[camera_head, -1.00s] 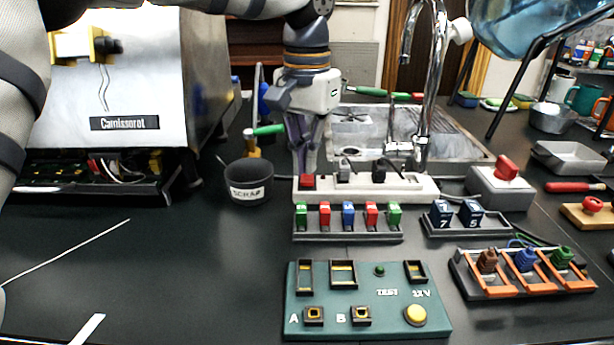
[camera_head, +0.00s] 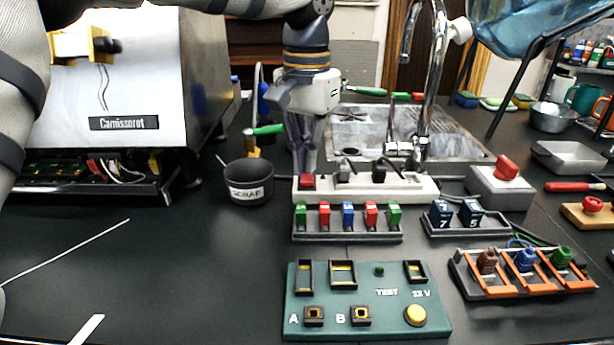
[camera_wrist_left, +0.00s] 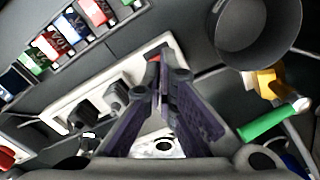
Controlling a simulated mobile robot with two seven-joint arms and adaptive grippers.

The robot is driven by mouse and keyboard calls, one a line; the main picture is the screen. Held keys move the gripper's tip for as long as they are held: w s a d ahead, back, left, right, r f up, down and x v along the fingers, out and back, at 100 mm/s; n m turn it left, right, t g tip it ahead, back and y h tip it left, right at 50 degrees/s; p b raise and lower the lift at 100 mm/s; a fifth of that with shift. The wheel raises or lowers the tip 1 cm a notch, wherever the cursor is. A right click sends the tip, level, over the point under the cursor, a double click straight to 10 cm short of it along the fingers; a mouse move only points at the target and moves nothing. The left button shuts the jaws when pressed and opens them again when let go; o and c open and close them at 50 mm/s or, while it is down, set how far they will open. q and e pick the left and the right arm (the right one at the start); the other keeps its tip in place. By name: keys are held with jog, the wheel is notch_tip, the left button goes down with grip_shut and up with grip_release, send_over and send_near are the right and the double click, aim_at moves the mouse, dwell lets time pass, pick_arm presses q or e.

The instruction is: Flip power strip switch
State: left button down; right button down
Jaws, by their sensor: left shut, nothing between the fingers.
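The white power strip (camera_head: 420,187) lies across the counter in front of the sink. Its red switch (camera_head: 306,181) is at its left end, with plugs (camera_head: 378,172) in the strip to the right. My left gripper (camera_head: 306,170) points down at the switch end, its fingers shut and empty. In the left wrist view the fingertips (camera_wrist_left: 159,72) are together over the red switch (camera_wrist_left: 156,55) and partly hide it. I cannot tell whether they touch it, or which way the switch is set. My right gripper is not in view.
The black SCRAP cup (camera_head: 248,182) stands just left of the strip. A rack of coloured fuses (camera_head: 348,236) sits close in front. A green test board (camera_head: 368,325) is nearer. A grey box with a red knob (camera_head: 497,188) stands at right.

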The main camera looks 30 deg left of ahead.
aim_at(307, 181)
pick_arm(q)
jog(key=shift+f, duration=1.25)
dwell(0.6)
jog(key=shift+r, duration=3.55)
jog(key=shift+f, duration=0.1)
